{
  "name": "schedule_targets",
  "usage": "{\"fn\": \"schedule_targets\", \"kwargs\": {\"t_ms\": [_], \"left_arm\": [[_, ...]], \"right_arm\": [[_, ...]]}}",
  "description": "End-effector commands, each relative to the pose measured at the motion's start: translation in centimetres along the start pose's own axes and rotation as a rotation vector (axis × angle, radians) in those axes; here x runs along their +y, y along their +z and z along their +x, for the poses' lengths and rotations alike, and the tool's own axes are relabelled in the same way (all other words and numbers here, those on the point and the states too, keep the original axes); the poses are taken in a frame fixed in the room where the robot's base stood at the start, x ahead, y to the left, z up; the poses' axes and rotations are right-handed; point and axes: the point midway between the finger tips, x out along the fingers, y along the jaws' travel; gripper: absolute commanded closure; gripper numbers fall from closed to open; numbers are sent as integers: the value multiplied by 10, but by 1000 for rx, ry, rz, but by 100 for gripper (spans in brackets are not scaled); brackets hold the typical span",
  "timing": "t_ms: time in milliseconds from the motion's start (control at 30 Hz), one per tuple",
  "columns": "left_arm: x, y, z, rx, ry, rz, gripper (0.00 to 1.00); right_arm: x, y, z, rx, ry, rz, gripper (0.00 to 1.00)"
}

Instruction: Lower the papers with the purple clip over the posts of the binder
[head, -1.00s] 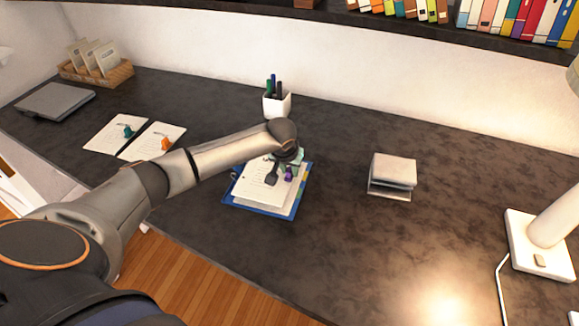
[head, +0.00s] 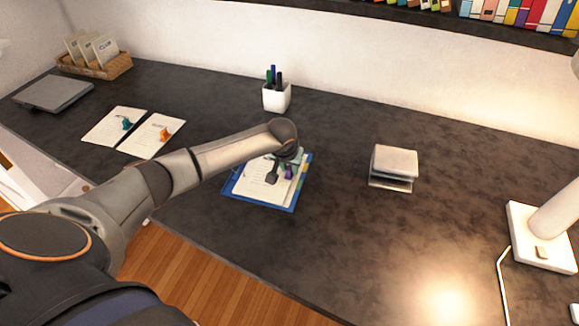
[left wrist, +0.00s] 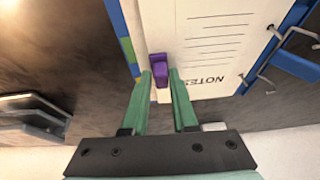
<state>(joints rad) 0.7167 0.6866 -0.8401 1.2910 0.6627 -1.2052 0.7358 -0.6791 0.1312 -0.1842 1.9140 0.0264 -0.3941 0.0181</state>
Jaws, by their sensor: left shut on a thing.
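The blue binder (head: 258,203) lies open on the dark desk, with coloured tabs along its right side. White papers (head: 257,180) are over it; in the left wrist view the sheet (left wrist: 215,35) reads "NOTES". The purple clip (head: 289,172) is on the papers' edge; it also shows in the left wrist view (left wrist: 158,62). My left gripper (left wrist: 168,80) is shut on the purple clip, its green fingers either side of it. Metal posts (left wrist: 264,73) stand beside the sheet's opposite edge. I cannot tell whether they pass through the papers. My right gripper is out of view.
Two more sheets, with a teal clip (head: 126,123) and an orange clip (head: 164,134), lie left of the binder. A pen cup (head: 277,97) stands behind. A grey tiered holder (head: 394,166) and a lamp (head: 541,238) stand to the right. Desk between binder and holder is clear.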

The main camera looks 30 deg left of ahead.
Motion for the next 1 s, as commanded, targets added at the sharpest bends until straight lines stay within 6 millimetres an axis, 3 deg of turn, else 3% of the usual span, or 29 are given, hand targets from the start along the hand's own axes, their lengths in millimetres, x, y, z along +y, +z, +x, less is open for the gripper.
{"fn": "schedule_targets", "kwargs": {"t_ms": [167, 200, 500, 800, 1000], "left_arm": [[0, 0, 0, 1, 0, 0, 100], [0, 0, 0, 1, 0, 0, 71], [0, 0, 0, 0, 0, 0, 39], [0, 0, -2, 0, 0, 0, 39], [0, -1, -25, 2, 2, 1, 39]], "right_arm": [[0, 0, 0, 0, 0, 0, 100], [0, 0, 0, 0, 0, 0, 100], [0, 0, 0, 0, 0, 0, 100], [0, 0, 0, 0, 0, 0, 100], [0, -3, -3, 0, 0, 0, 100]]}}
